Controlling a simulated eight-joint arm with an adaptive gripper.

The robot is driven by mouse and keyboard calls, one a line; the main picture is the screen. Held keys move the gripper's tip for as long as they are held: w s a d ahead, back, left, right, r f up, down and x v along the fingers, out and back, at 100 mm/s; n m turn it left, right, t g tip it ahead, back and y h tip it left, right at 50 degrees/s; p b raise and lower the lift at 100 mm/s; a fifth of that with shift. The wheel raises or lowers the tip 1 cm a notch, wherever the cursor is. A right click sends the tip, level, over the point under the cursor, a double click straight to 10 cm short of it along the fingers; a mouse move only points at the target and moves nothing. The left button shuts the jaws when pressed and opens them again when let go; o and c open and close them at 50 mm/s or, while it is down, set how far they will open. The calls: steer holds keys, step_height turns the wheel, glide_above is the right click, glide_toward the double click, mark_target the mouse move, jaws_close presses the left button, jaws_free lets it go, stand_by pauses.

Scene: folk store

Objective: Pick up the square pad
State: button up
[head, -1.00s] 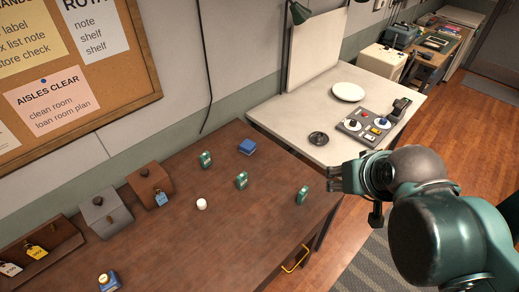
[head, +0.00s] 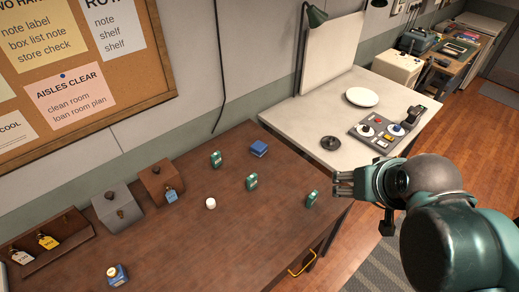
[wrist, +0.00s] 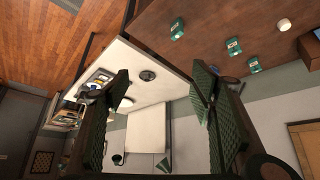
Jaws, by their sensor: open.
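A blue, flat, square-looking block (head: 259,148) lies near the back right of the brown table; it looks most like the square pad, though its details are too small to tell. In the wrist view it seems partly hidden behind a finger. My gripper (head: 343,184) is open and empty. It is above the table's right edge, to the right of and nearer than the blue block, and well apart from it. The wrist view shows its two fingers spread (wrist: 160,88).
Several small green boxes (head: 252,182) and a white cup-like piece (head: 211,203) stand on the brown table (head: 225,245). Brown and grey holders line its left back. A pale table (head: 345,138) with a white plate (head: 362,97), dark dish and control panel stands behind right.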

stand_by(0.3)
steer(key=n+g, duration=0.7)
steer(key=n, duration=0.4)
glide_above(259, 146)
steer(key=f, duration=2.2)
steer(key=shift+d+b, duration=0.35)
steer(key=shift+b, duration=0.05)
steer(key=shift+w+a+f, duration=0.1)
steer(key=shift+a+f, duration=0.25)
steer(key=shift+f, duration=0.25)
